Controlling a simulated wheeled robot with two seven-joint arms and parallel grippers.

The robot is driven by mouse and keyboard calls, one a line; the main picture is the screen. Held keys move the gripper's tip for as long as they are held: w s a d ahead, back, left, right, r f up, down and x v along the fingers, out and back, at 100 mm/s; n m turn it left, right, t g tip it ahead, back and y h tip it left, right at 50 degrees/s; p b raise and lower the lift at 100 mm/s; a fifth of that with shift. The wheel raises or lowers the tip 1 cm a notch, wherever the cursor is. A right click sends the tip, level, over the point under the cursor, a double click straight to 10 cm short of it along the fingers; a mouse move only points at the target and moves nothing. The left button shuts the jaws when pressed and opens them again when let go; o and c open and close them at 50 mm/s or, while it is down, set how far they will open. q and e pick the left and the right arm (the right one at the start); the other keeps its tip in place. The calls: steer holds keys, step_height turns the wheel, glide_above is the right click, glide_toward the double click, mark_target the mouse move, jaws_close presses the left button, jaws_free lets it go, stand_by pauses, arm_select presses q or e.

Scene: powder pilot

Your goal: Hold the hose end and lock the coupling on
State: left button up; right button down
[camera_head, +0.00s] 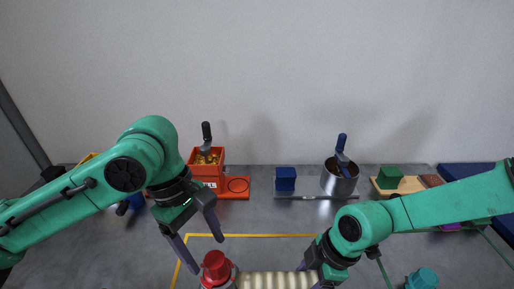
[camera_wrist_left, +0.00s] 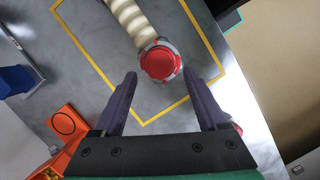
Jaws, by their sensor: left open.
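The cream ribbed hose (camera_head: 276,281) lies at the bottom edge of the head view, partly cut off. A red round piece with a grey ring (camera_head: 215,265) is at its left end; in the left wrist view the red piece (camera_wrist_left: 158,64) caps the hose (camera_wrist_left: 130,20). I cannot tell whether it is locked. My left gripper (camera_head: 205,254) is open and empty, its fingers pointing down towards the red piece, which shows between the fingertips (camera_wrist_left: 159,76). My right gripper (camera_head: 310,278) is at the hose's right part; its fingertips are largely hidden, so its hold is unclear.
A yellow outline (camera_head: 262,235) marks the work area on the grey table. Along the back stand an orange bin (camera_head: 205,168), a blue cube (camera_head: 286,176), a metal pot (camera_head: 338,181) and a green cube (camera_head: 390,177). A teal object (camera_head: 424,278) is at the right front.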

mark_target(210, 256)
arm_select(q)
steer(key=shift+x, duration=1.75)
